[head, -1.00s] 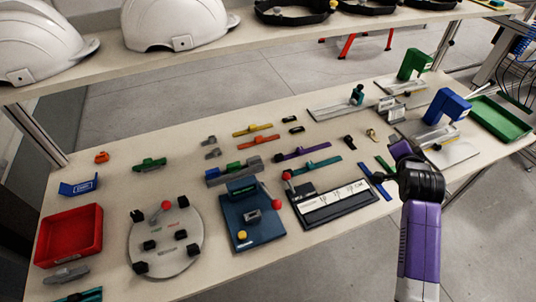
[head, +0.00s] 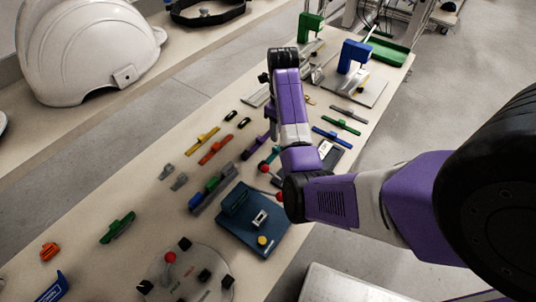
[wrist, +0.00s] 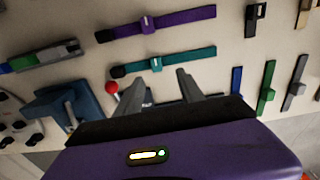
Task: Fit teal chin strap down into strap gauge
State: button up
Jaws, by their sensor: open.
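The teal chin strap (wrist: 178,59) lies flat on the table in the wrist view, with a dark end at its left and a small raised block near its middle. In the head view my arm covers most of it; a bit of teal (head: 272,155) shows beside the arm. My gripper (wrist: 158,77) is open and empty in the wrist view, its two grey fingers pointing toward the strap. I cannot tell its height above it. A dark plate with a white marked strip (head: 325,150), which looks like the strap gauge, is partly hidden by my arm.
A purple strap (wrist: 190,19) lies beyond the teal one. A blue fixture (wrist: 62,104) with a red knob (wrist: 112,87) is at the left. Blue (wrist: 236,80), green (wrist: 266,85) and grey (wrist: 295,82) strips lie right. A helmet shelf borders the table.

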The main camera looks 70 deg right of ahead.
aim_at(277, 148)
jog(key=shift+w+a+f+p, duration=0.1)
jog(key=shift+f+p, duration=0.15)
jog(key=shift+f, duration=1.05)
jog(key=shift+a+f+p, duration=0.15)
jog(key=shift+f+p, duration=0.15)
jog(key=shift+f, duration=1.05)
jog(key=shift+w+a+f+p, duration=0.1)
jog(key=shift+f+p, duration=0.15)
jog(key=shift+f, duration=1.05)
grip_shut()
